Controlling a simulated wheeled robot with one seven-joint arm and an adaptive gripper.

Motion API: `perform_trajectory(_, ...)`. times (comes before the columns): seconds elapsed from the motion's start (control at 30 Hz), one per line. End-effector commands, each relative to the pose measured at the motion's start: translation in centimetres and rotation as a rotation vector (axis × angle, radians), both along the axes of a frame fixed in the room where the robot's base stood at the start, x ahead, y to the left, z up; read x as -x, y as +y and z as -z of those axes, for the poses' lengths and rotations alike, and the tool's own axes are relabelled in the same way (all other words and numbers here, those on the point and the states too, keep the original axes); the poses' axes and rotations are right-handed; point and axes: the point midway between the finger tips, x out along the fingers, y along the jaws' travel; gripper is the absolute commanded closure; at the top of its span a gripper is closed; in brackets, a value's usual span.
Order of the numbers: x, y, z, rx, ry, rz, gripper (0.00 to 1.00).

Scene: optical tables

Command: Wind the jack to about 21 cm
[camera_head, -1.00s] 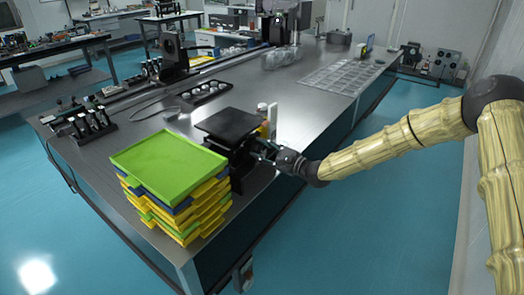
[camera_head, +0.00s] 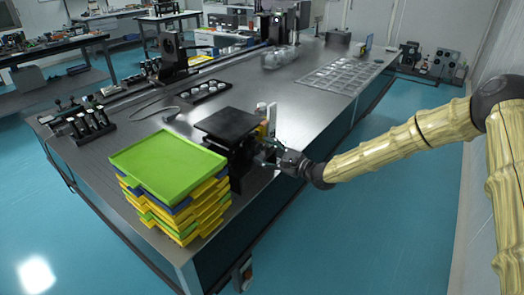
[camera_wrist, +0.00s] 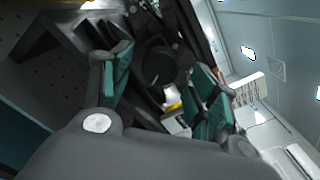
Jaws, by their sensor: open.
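The jack is black, with a flat square top plate (camera_head: 228,124). It stands near the front edge of the metal table, just behind and right of the tray stack, its top clearly above the table. My gripper (camera_head: 266,153) is at its right side, level with its body. In the wrist view my gripper (camera_wrist: 162,84) is open, with a green-padded finger on each side. A round dark knob (camera_wrist: 159,66) of the jack shows between the fingers, ahead of them. I cannot tell whether the pads touch it. The jack's frame (camera_wrist: 62,38) fills the upper left there.
A stack of green, yellow and blue trays (camera_head: 170,170) stands close to the jack at the table corner. A white upright piece (camera_head: 272,118) and a small bottle stand just behind the jack. A black holder with round parts (camera_head: 205,91) lies farther back. Bare table (camera_head: 300,105) lies to the right.

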Motion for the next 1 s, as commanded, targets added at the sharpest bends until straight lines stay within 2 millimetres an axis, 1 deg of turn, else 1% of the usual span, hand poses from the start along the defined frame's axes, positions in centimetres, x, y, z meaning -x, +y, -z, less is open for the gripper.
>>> perform_trajectory(0.1,1.2,-1.9,-0.1,-0.001,0.0,0.002,0.4)
perform_trajectory(0.3,3.4,-4.9,-0.1,-0.001,0.0,0.002,0.4)
perform_trajectory(0.5,5.1,-7.1,0.0,-0.001,0.0,0.002,0.4)
perform_trajectory(0.7,5.8,-8.1,0.0,0.0,-0.001,0.001,0.4)
perform_trajectory(1.0,5.9,-8.2,0.0,-0.001,0.0,0.001,0.4)
